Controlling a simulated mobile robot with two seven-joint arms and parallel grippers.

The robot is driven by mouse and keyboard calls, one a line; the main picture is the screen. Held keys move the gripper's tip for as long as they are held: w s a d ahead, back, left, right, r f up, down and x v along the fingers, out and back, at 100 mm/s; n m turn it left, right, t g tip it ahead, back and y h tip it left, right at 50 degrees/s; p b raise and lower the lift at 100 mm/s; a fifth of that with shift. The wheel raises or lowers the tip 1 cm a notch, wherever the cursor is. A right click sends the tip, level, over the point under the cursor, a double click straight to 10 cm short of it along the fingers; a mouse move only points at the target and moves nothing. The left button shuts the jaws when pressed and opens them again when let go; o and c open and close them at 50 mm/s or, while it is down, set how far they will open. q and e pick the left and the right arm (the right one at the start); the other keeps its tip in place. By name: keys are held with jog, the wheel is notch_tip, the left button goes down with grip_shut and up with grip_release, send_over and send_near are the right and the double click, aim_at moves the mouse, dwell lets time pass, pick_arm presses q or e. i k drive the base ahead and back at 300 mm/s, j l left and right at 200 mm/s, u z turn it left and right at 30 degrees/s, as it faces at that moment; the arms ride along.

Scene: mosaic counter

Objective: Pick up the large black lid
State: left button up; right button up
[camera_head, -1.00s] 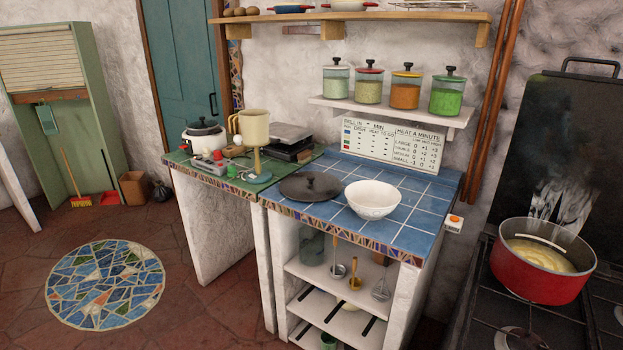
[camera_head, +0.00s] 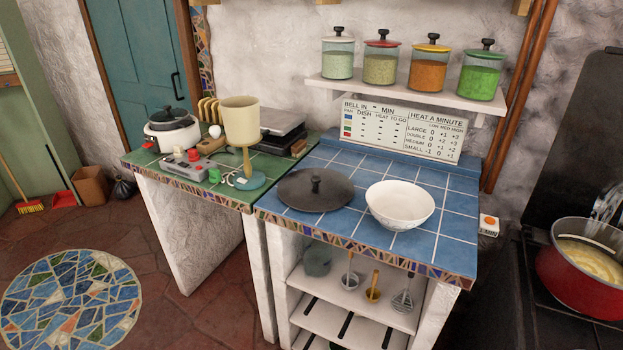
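The large black lid (camera_head: 300,192) lies flat on the blue tiled counter (camera_head: 455,215), near its front left corner, with its small knob pointing up. A white bowl (camera_head: 400,208) stands to the right of the lid, close beside it. Neither of my grippers shows in the head view, so nothing of mine is seen touching the lid.
A cream cup-topped stand (camera_head: 241,122), a control box (camera_head: 187,169) and a white cooker (camera_head: 172,131) stand on the green counter at left. A shelf (camera_head: 400,97) with jars hangs above. A red pot (camera_head: 583,275) sits on the stove at right.

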aim_at(313, 189)
jog(key=i+j+z, duration=0.1)
jog(key=i+j, duration=0.25)
jog(key=i+j+z, duration=0.1)
jog(key=i+j, duration=0.2)
jog(key=j, duration=0.2)
jog(key=i+j+z, duration=0.1)
jog(key=i+j, duration=0.2)
jog(key=j, duration=0.2)
